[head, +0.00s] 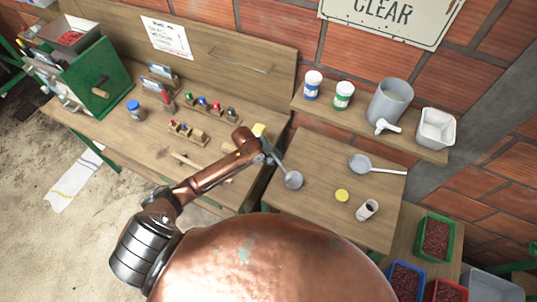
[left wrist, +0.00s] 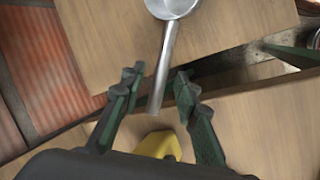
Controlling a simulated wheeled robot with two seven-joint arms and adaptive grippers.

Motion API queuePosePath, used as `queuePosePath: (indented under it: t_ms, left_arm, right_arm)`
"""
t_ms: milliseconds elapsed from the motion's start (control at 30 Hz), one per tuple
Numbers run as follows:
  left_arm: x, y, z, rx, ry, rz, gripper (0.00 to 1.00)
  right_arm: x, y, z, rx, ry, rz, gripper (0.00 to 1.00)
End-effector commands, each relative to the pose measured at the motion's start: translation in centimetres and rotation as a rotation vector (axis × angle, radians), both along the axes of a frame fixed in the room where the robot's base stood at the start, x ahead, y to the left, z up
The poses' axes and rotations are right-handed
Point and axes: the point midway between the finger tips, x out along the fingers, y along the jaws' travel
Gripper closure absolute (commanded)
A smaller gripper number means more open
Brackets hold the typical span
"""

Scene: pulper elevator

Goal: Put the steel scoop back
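A steel scoop (head: 293,180) lies with its round bowl on the left part of the small wooden table (head: 320,215). Its handle points up-left and reaches past the table edge. In the left wrist view the scoop (left wrist: 168,45) has its bowl at the top and its handle running down between my fingers. My left gripper (head: 262,146) is at the handle end. In the wrist view its two fingers (left wrist: 157,82) stand apart on either side of the handle, with gaps showing. A second scoop-like tool (head: 360,164) with a pale handle lies further right. My right gripper is out of view.
A yellow object (head: 259,129) is close by my left gripper. A yellow disc (head: 342,196) and a white cup (head: 367,209) are on the small table. A shelf (head: 310,105) behind holds jars, a grey pitcher and a white tub. Crates stand lower right.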

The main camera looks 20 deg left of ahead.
Motion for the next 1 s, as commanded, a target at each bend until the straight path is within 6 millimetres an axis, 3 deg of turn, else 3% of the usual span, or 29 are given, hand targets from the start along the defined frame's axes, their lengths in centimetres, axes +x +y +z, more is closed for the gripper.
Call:
queuePosePath:
  t_ms: [200, 400, 1000]
  left_arm:
    - [-1.6, 1.7, 4.2, 0.0, -0.001, 0.0, 0.71]
    - [-2.7, 2.6, 6.8, 0.0, 0.0, 0.001, 0.71]
    - [-3.1, 2.9, 7.7, -0.001, 0.001, 0.001, 0.71]
  right_arm:
    - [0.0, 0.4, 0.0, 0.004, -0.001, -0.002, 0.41]
    - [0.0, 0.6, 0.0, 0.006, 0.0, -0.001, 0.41]
    - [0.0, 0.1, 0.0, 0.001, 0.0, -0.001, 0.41]
